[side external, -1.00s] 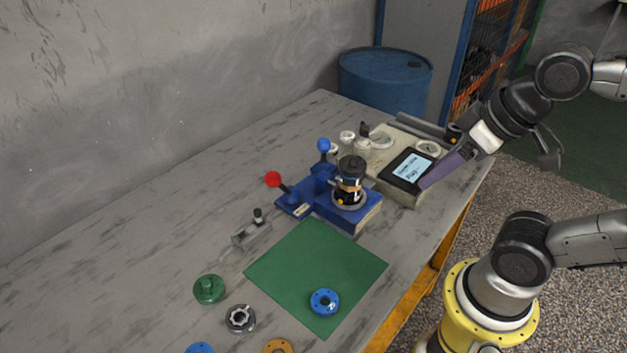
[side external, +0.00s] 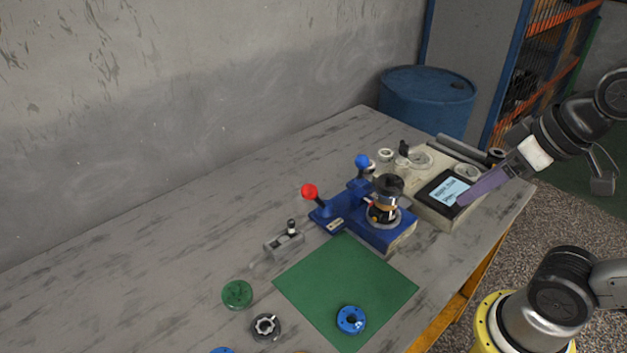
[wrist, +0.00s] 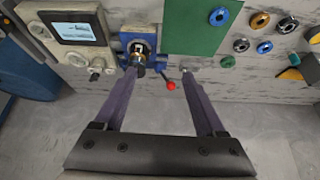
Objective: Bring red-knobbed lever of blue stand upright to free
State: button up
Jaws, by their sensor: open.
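The blue stand (side external: 338,215) sits on the grey table. Its red-knobbed lever (side external: 309,191) leans away from the stand, tilted to the left in the side view. In the wrist view the red knob (wrist: 171,86) lies between the lines of my two fingers, nearer the right one. My gripper (wrist: 161,70) is open and empty, with long purple fingers. In the side view my gripper (side external: 462,202) is over the control box at the right, apart from the red knob. The stand also carries a blue-knobbed lever (side external: 362,161) and a black-topped motor assembly (side external: 388,188).
The control box (side external: 437,215) with a screen stands right of the stand. A green mat (side external: 345,285) lies in front, with a blue ring (side external: 351,320) on it. A small grey fixture (side external: 284,245) is left of the stand. The table behind the red lever is clear.

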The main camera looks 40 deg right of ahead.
jog(key=w+r, duration=0.4)
jog(key=g, duration=0.6)
send_over(309, 185)
notch_tip(309, 185, down, 14)
jog(key=shift+d+f, duration=0.1)
jog(key=shift+f, duration=4.55)
